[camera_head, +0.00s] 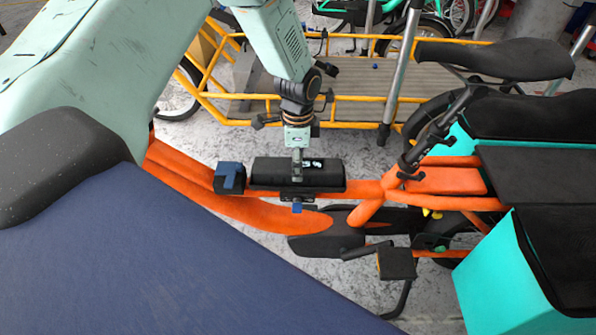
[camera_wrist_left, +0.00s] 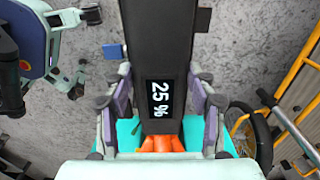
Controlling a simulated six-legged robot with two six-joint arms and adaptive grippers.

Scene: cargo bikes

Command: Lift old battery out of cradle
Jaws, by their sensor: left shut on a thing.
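The old battery (camera_head: 270,172) is a black box lying along the orange bike frame (camera_head: 364,190) in the head view. In the left wrist view the battery (camera_wrist_left: 160,50) runs up between the fingers and its label reads 25 %. My left gripper (camera_head: 297,158) comes down from above and is shut on the battery, one finger (camera_wrist_left: 122,105) on each side. A small dark cradle part with a blue tab (camera_head: 297,206) shows below the battery. A black block with a blue piece (camera_head: 229,177) sits at the battery's left end. Whether the battery touches the cradle is hidden.
A yellow-railed cargo bike (camera_head: 350,97) stands behind. A black saddle (camera_head: 495,58) and turquoise box (camera_head: 510,280) are at the right. A large dark blue surface (camera_head: 150,260) fills the lower left. My right gripper is not clearly in view.

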